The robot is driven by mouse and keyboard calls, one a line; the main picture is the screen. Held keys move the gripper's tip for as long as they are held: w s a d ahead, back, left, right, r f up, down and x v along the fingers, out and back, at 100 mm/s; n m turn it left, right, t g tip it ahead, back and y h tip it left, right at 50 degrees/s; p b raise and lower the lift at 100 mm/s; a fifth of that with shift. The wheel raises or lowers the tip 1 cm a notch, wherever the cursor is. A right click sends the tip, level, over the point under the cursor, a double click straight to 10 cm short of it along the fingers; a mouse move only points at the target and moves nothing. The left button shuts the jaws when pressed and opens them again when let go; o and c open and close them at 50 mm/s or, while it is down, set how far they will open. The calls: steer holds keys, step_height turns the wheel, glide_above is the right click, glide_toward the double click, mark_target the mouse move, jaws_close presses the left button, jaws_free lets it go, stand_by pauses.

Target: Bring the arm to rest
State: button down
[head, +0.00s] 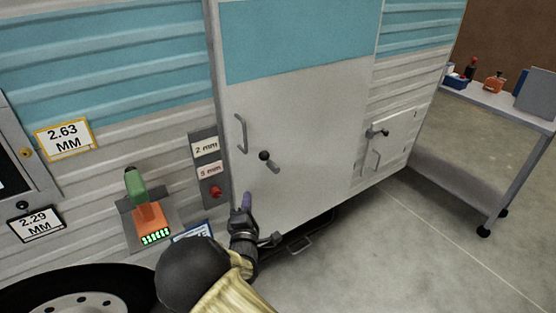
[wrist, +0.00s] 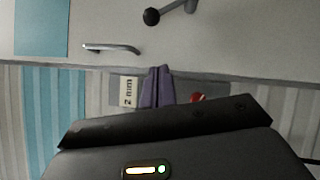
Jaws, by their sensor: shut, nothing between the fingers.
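My gripper (head: 247,202) is in front of the lower part of the camper door (head: 300,130) in the head view, its purple fingers pointing up toward the door. In the wrist view the two purple fingers (wrist: 157,86) are together and hold nothing. They overlap the grey panel with the "2 mm" label there. I cannot tell how far the fingertips are from the camper wall. My arm (head: 205,275) comes in from the bottom of the head view, bent at a dark round joint.
The door has a grab handle (head: 241,133) and a black-knobbed lever (head: 264,156). A grey panel (head: 209,170) with a red button is left of it. An orange-and-green device (head: 148,212) sits on the wall. A wheeled table (head: 505,105) stands right; the floor between is clear.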

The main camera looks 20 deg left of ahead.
steer(key=w+d+m+g+h, duration=0.3)
steer(key=d+m+g+h, duration=0.35)
steer(key=d+m, duration=1.2)
steer(key=s+d+r+m+g, duration=0.25)
steer(key=s+d+g, duration=0.25)
steer(key=s+d, duration=0.6)
steer(key=s+d+r+m+g, duration=0.1)
steer(key=s+d+m+g, duration=0.3)
steer(key=s+d, duration=0.75)
step_height(320, 180, up, 21)
steer(key=w+d+n+p, duration=0.1)
steer(key=p, duration=2)
steer(key=shift+d+g+y+p, duration=0.15)
steer(key=shift+g+y+p, duration=0.2)
steer(key=shift+g, duration=0.1)
